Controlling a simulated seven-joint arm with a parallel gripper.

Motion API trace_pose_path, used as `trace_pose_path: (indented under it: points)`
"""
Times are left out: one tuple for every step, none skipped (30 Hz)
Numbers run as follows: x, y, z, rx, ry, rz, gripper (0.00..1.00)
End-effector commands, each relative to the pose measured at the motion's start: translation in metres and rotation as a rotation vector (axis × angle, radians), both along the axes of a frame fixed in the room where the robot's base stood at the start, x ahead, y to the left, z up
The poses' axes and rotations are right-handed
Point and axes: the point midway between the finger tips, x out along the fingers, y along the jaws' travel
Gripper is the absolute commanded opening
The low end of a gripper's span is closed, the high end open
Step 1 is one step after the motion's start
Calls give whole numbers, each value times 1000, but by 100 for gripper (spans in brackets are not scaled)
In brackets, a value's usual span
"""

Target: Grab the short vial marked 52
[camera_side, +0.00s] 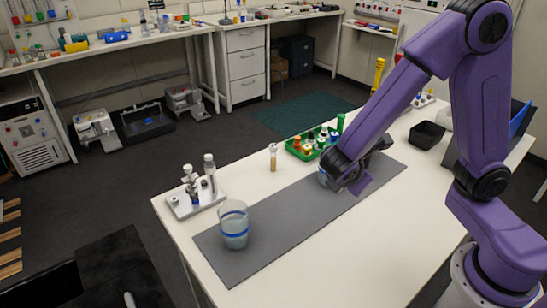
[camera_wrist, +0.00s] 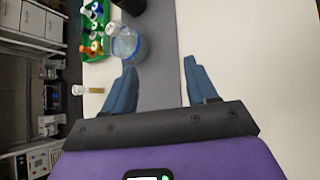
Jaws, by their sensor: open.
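Several capped vials stand in a green tray (camera_side: 289,148) at the table's back; it also shows in the wrist view (camera_wrist: 86,49). Their caps are white, orange, dark and green. No number 52 is readable in either view, so I cannot tell which vial bears it. A taller vial with amber contents (camera_side: 273,160) stands alone left of the tray, and it also shows in the wrist view (camera_wrist: 93,90). My gripper (camera_side: 350,180) is low over the grey mat, right of the tray. In the wrist view its fingers (camera_wrist: 159,63) are spread with nothing between them.
A clear beaker (camera_side: 322,178) is partly hidden by my gripper; the wrist view shows it beyond the left finger (camera_wrist: 128,45). A blue-banded beaker (camera_side: 234,226) stands on the grey mat (camera_side: 285,220). A metal stand (camera_side: 194,198) is at left, a black bin (camera_side: 427,135) at right.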

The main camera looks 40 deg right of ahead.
Motion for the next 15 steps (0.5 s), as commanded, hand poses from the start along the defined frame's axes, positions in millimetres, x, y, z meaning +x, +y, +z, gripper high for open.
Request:
trace_pose_path:
  points:
    - [15, 4, -5, -76, -4, 39, 57]
    - [24, 5, -7, -121, -9, 62, 57]
    - [35, 8, -10, -178, -15, 96, 57]
    - [44, 11, -12, -220, -21, 122, 57]
    - [53, 14, -15, -261, -26, 148, 57]
    - [64, 17, -19, -316, -31, 183, 57]
    - [72, 20, -22, -357, -36, 210, 57]
    - [80, 24, -25, -395, -40, 236, 57]
    - [90, 29, -30, -448, -47, 274, 57]
    - [98, 33, -34, -486, -50, 303, 57]
    - [105, 37, -38, -524, -55, 332, 57]
    - [114, 42, -44, -571, -60, 371, 57]
    - [121, 47, -48, -606, -64, 400, 57]
    - [127, 51, -53, -639, -69, 431, 57]
    - [134, 57, -60, -679, -74, 468, 57]
